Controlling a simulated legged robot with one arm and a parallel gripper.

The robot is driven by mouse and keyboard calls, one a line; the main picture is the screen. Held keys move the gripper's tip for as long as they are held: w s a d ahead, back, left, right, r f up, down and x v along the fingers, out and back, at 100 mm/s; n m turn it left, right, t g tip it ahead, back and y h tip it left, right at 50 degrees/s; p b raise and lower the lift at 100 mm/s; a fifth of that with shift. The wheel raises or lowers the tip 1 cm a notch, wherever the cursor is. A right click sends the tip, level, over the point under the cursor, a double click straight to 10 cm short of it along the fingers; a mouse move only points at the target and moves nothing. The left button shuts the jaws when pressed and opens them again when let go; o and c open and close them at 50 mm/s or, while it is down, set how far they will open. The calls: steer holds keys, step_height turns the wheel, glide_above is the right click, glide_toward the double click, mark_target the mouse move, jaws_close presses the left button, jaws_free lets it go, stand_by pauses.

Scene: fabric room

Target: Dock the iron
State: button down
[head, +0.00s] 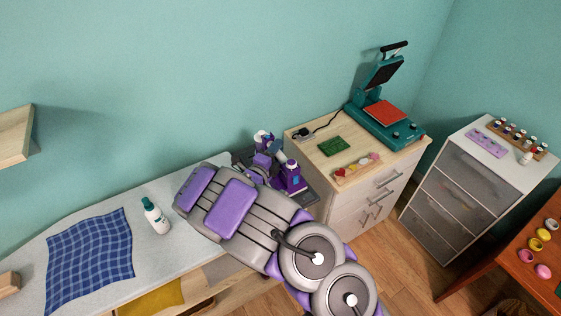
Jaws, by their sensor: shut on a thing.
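A purple and dark iron (291,179) is at the right end of the ironing board, partly hidden by my arm. A dark flat dock (311,195) shows around and under it. I cannot tell whether the iron rests on the dock or is just above it. My gripper (270,160) is at the iron and is shut on it. The fingertips are small and mostly hidden by my arm, so the exact hold is unclear.
A grey ironing board (100,220) bears a blue checked cloth (90,258) and a white bottle (155,216). Right of the dock stands a wooden cabinet (310,155) with a teal heat press (385,122). A grey drawer unit (458,205) is farther right.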

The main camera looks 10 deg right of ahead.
steer(key=w, duration=0.3)
steer(key=shift+w+a, duration=0.1)
steer(key=shift+w, duration=0.1)
steer(key=shift+f+b, duration=0.75)
steer(key=shift+f, duration=1.1)
steer(key=c, duration=0.8)
jaws_free()
steer(key=shift+s, duration=0.1)
steer(key=p+v, duration=0.2)
steer(key=v, duration=1)
